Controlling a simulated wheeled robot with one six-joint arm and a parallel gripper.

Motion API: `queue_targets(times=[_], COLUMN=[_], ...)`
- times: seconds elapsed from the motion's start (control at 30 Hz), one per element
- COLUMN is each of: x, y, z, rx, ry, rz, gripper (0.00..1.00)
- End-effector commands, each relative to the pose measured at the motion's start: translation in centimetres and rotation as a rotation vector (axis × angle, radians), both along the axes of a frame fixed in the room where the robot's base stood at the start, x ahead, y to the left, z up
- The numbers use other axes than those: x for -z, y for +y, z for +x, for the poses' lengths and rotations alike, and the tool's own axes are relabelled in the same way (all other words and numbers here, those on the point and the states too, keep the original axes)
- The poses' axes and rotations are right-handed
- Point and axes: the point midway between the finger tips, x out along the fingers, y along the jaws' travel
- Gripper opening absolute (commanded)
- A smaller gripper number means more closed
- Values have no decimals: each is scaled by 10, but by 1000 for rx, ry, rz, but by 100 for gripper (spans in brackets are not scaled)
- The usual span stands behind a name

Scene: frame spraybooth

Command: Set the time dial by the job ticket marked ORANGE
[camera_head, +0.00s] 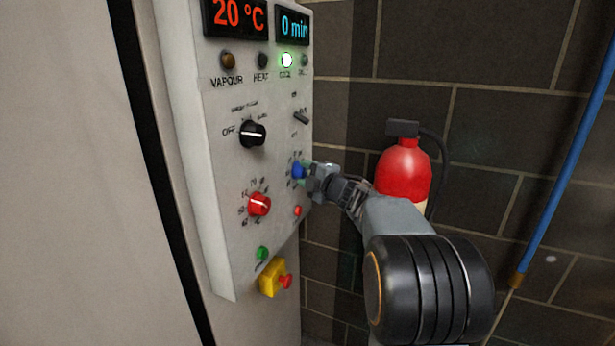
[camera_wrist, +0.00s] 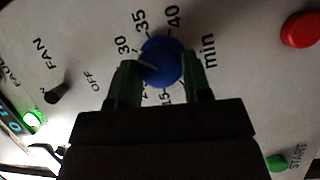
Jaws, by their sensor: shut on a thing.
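The blue time dial (camera_wrist: 162,58) is on the control panel, with numbers such as 30, 35 and 40 around it and "min" beside it. The dial also shows in the head view (camera_head: 297,170). My gripper (camera_wrist: 161,76) has its two green fingers on either side of the dial, shut on it. The dial's pale pointer line faces the left finger, just below the 30 mark. The finger hides some numbers. The time display (camera_head: 293,26) reads 0 min. No job ticket is in view.
The panel (camera_head: 225,180) also holds a black knob (camera_head: 252,134), a red knob (camera_head: 259,204), a fan switch (camera_head: 301,118), a green button (camera_head: 262,253) and a yellow-boxed red stop button (camera_head: 286,282). A fire extinguisher (camera_head: 404,165) stands behind my arm, right of the panel.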

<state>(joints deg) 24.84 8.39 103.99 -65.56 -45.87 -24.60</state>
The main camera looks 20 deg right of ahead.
Motion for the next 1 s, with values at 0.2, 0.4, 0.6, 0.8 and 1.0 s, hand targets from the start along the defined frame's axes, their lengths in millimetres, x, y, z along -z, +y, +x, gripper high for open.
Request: queue_targets(times=[0.2,0.4,0.6,0.8,1.0], x=[-1,-1,0,-12,-51], y=[0,0,0,0,2], z=[0,0,0,0,-12], rx=[-1,0,0,-1,0], ry=[-1,-1,0,-3,-11], rz=[-1,-1,0,-2,-3], gripper=[50,69,70,70,74])
